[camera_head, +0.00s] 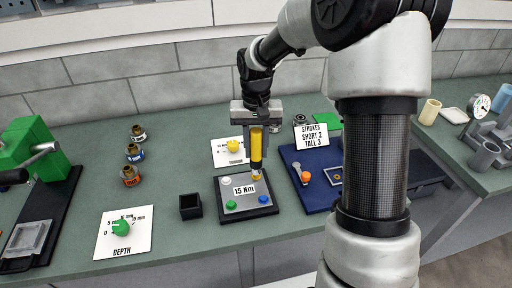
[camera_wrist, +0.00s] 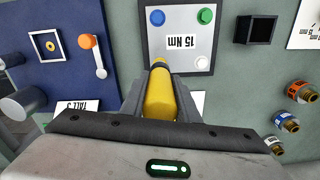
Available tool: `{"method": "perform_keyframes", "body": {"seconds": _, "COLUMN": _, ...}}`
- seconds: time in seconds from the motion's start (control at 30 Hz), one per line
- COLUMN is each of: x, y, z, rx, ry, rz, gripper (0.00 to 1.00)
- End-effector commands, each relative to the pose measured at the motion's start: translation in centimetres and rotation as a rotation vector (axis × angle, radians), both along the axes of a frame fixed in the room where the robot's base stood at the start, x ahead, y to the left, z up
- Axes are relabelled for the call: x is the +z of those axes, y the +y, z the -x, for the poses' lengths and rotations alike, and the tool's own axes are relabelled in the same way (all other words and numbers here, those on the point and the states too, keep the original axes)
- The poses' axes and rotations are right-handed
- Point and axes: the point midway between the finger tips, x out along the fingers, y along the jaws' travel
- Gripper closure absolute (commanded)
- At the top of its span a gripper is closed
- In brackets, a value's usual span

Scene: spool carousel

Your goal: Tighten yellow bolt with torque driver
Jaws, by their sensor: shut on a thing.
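My gripper (camera_head: 257,122) is shut on the yellow torque driver (camera_head: 256,143), which stands about upright with its dark lower end down. The driver also shows between the fingers in the wrist view (camera_wrist: 160,95). Below it is the grey bolt plate (camera_head: 242,206), marked 15 Nm, on a black base. The yellow bolt (camera_head: 256,177) is at its back right corner, right under the driver's tip. I cannot tell whether tip and bolt touch. In the wrist view the driver hides that corner. White (camera_head: 224,181), green (camera_head: 231,205) and blue (camera_head: 263,199) bolts sit at the other corners.
A dial card with a yellow knob (camera_head: 234,146) is behind the plate. A black open box (camera_head: 190,206) and a DEPTH card (camera_head: 122,232) are to the left. A blue board with an orange-knobbed lever (camera_head: 305,177) is close on the right. Several banded brass fittings (camera_head: 131,175) stand farther left.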

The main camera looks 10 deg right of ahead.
Motion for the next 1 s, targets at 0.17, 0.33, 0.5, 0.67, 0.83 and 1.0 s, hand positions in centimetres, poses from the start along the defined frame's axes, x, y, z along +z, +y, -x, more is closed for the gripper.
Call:
{"method": "perform_keyframes", "body": {"seconds": 0.17, "x": 0.06, "y": 0.00, "z": -0.05, "rx": 0.000, "ry": -0.002, "rz": 0.000, "gripper": 0.95}}
{"method": "perform_keyframes", "body": {"seconds": 0.33, "x": -0.08, "y": 0.00, "z": -0.05, "rx": 0.000, "ry": -0.002, "rz": 0.000, "gripper": 0.95}}
{"method": "perform_keyframes", "body": {"seconds": 0.5, "x": -0.25, "y": 0.00, "z": -0.04, "rx": 0.000, "ry": -0.002, "rz": 0.000, "gripper": 0.95}}
{"method": "perform_keyframes", "body": {"seconds": 0.67, "x": -0.41, "y": 0.00, "z": -0.04, "rx": 0.000, "ry": -0.001, "rz": 0.000, "gripper": 0.95}}
{"method": "perform_keyframes", "body": {"seconds": 0.83, "x": -0.45, "y": 0.00, "z": -0.03, "rx": 0.000, "ry": -0.001, "rz": 0.000, "gripper": 0.95}}
{"method": "perform_keyframes", "body": {"seconds": 1.0, "x": -0.49, "y": 0.00, "z": -0.02, "rx": 0.000, "ry": 0.000, "rz": 0.000, "gripper": 0.95}}
